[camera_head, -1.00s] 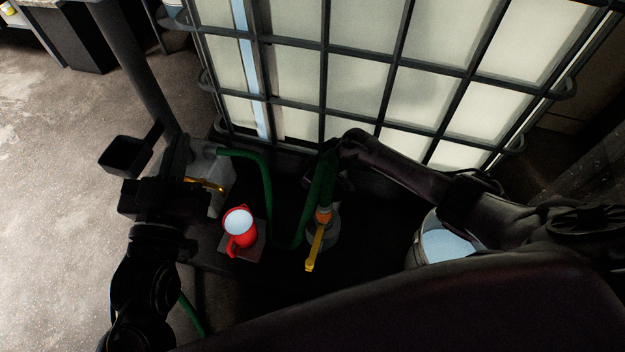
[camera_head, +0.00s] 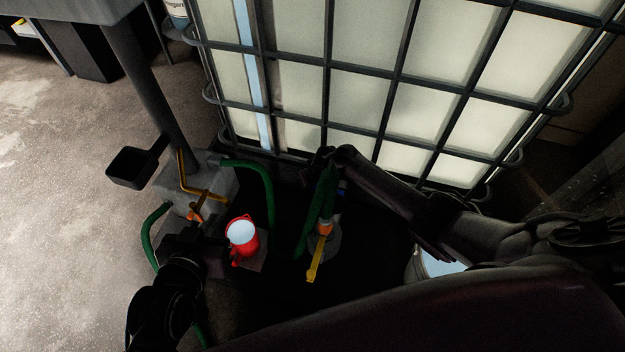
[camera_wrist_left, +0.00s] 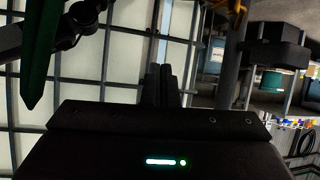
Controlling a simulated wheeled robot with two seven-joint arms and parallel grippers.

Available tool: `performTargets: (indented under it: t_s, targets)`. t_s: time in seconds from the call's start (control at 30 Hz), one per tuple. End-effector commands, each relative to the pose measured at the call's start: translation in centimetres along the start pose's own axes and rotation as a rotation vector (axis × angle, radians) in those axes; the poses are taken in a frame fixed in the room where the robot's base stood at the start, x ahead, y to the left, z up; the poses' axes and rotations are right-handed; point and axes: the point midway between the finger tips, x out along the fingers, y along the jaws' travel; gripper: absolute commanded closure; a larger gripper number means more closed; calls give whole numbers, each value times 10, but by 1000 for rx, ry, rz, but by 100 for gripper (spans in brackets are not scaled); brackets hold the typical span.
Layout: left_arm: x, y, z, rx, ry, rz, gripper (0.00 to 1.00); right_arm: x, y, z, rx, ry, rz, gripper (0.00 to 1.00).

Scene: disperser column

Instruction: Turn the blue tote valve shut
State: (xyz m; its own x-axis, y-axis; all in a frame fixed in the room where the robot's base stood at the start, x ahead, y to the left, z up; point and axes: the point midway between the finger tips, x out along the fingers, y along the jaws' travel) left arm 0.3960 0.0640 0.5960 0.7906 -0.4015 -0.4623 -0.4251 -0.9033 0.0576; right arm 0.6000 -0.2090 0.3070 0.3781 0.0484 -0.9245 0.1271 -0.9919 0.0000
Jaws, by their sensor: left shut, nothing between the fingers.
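The tote (camera_head: 365,85) is a pale tank in a dark cage at the back, also in the left wrist view (camera_wrist_left: 125,85). A small blue patch (camera_head: 342,187), possibly the tote valve's handle, shows low in front of it, beside the green hose and mostly hidden by my right arm. My left gripper (camera_head: 192,232) is left of the red jug, apart from the blue patch. Its narrow fingers (camera_wrist_left: 160,70) are together and empty in the left wrist view. My right arm reaches to the top of the green hose; its gripper (camera_head: 325,158) is too dark to read.
A red jug (camera_head: 241,237) stands on a small block in the middle. A yellow lever (camera_head: 315,262) with an orange collar sits right of it. Green hoses (camera_head: 268,190) loop between. A grey block (camera_head: 222,185) with orange-yellow pipe stands left. A pail (camera_head: 440,264) is at right.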

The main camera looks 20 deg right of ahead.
Motion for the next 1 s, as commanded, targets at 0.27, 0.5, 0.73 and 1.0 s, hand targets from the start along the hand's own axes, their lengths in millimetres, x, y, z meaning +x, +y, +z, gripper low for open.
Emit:
performTargets:
  t_s: [0.27,0.5,0.73,1.0]
  targets:
    - [0,0,0,0,-1,0,100,-1,2,-4,8,7,4,100]
    - [0,0,0,0,0,0,100,-1,2,-3,6,5,3,57]
    - [0,0,0,0,1,0,100,-1,1,-2,4,3,2,57]
    - [-4,3,30,-7,-133,5,100,-8,1,-5,4,3,2,57]
